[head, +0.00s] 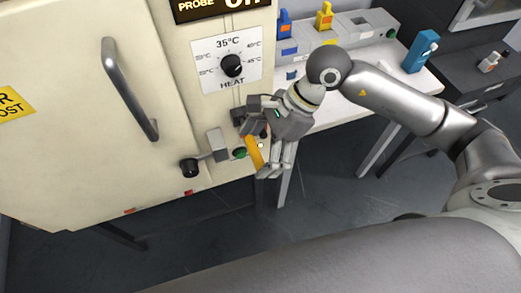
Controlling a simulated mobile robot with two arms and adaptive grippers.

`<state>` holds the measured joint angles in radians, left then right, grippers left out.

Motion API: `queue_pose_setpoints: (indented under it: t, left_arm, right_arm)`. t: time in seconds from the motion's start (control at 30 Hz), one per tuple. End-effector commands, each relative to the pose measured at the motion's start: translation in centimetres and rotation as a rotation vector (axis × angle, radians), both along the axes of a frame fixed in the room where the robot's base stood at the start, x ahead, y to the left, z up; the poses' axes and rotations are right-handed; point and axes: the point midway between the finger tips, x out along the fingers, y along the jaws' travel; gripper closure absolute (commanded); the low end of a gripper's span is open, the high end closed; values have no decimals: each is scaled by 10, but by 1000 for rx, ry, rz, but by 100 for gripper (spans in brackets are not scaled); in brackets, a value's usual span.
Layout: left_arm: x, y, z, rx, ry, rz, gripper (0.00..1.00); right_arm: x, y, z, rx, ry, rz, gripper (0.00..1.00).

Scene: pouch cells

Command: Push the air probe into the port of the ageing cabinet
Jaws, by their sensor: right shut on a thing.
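The ageing cabinet (60,60) is the large cream unit filling the left of the head view. My right gripper (257,142) is at the lower right of its front panel, shut on an orange, stick-like thing (254,154) that appears to be the air probe. The probe slants, and its far end is hidden by the fingers. The port cannot be made out; the gripper covers part of the panel there. I cannot tell whether the probe touches the port. My left gripper is not in view.
The heat dial (232,65) points near 35°C, below a partly cut-off probe display (205,8). A black knob (190,168), a latch block (217,144) and a green button (239,153) are close by. A white table (335,106) with coloured items stands behind my right arm.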

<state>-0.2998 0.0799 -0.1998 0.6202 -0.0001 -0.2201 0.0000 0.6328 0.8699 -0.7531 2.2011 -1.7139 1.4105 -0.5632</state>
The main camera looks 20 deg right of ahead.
Motion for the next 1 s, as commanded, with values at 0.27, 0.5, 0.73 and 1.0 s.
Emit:
queue_pose_setpoints:
  t: [0.27, 0.5, 0.73, 1.0]
  left_arm:
    - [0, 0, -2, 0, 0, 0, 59]
    - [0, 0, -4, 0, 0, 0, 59]
    - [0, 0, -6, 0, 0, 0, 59]
    - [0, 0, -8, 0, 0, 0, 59]
  right_arm:
    - [7, 0, -1, 0, -1, 1, 35]
    - [13, 0, 0, -1, -1, 0, 35]
    - [19, 1, 0, 0, 0, 0, 35]
    - [26, 1, 0, 1, -1, 1, 35]
